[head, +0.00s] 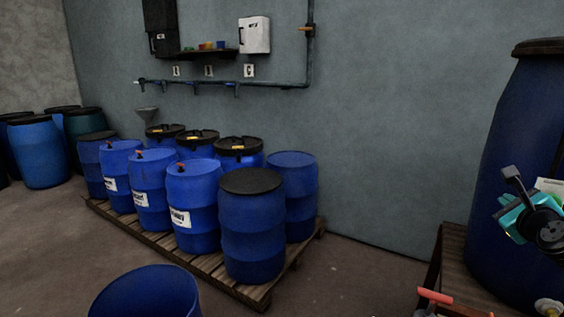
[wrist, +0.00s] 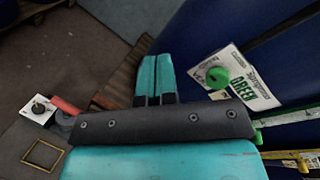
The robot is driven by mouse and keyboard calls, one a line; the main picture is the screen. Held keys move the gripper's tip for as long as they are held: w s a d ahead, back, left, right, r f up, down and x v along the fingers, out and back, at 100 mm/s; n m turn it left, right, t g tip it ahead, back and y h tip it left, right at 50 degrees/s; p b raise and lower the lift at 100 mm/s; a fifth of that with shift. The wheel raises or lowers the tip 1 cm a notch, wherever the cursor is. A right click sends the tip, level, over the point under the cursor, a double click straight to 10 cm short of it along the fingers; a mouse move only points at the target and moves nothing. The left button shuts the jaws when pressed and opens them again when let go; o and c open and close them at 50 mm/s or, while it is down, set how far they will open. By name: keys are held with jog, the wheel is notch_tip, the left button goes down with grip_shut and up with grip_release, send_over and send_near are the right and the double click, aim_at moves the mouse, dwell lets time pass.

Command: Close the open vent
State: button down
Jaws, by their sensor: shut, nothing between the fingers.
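I cannot make out a part that is clearly a vent in either view. A tall blue vat (head: 505,130) with a dark rim stands at the right of the head view on a wooden stand (head: 452,262). A white label reading GREEN (wrist: 257,92), with a round green knob (wrist: 217,77) on it, is on a blue surface in the wrist view. My gripper (head: 506,212) is in front of the vat. In the wrist view my gripper's teal fingers (wrist: 155,62) lie together, empty, left of the label and apart from the knob in the picture.
Blue drums (head: 251,222) crowd a wooden pallet (head: 240,288) by the wall. A wall pipe (head: 270,86) has an orange-handled valve (head: 306,29). A red handle (head: 435,297) shows at the bottom right. A white box with a black knob (wrist: 38,108) is at the wrist view's left.

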jog(key=s+d+m+h, duration=0.35)
jog(key=d+m, duration=0.25)
jog(key=d, duration=0.2)
jog(key=w+d+h+p, duration=0.1)
jog(key=w+d+p, duration=0.2)
jog(key=w+p, duration=0.3)
jog(key=p, duration=0.3)
jog(key=shift+d+r+p, duration=0.2)
jog(key=shift+r+p, duration=0.15)
jog(key=shift+w+f, duration=0.1)
jog(key=shift+f, duration=0.05)
